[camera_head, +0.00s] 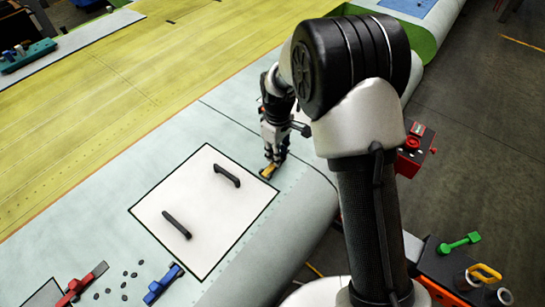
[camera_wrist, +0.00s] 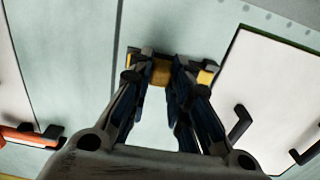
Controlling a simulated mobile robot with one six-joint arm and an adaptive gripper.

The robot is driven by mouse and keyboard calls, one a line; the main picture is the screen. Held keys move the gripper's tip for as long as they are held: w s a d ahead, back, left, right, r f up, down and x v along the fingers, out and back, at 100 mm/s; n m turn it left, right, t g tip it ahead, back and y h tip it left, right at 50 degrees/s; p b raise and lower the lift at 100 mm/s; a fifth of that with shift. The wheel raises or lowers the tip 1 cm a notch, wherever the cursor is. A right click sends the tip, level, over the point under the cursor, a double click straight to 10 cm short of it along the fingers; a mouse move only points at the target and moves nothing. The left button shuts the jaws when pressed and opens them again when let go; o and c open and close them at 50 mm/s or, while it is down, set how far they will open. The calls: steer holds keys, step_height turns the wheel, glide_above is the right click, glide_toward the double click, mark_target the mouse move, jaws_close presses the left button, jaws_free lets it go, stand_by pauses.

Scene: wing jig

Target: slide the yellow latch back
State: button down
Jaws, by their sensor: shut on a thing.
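The yellow latch (camera_head: 268,171) is a small yellow piece on the pale wing skin, at the upper right edge of the white panel (camera_head: 205,212). My gripper (camera_head: 275,160) points down over it, with its fingers at the latch. In the wrist view my gripper (camera_wrist: 162,80) is shut on the yellow latch (camera_wrist: 161,72), whose block shows between the fingertips. More yellow shows just outside the fingers on both sides, on a dark base. The fingers hide part of the latch. The white panel also shows at the right in the wrist view (camera_wrist: 275,75).
Two black handles (camera_head: 228,175) stand up from the white panel. A red clamp (camera_head: 80,284), a blue clamp (camera_head: 163,283) and several small dark pieces lie at lower left. A red box (camera_head: 414,150) and a tool cart (camera_head: 450,268) stand beyond the wing's right edge.

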steer(key=c, duration=1.5)
jaws_free()
steer(key=shift+w+d, duration=0.2)
steer(key=shift+w, duration=0.05)
step_height(320, 180, up, 12)
steer(key=shift+r, duration=0.1)
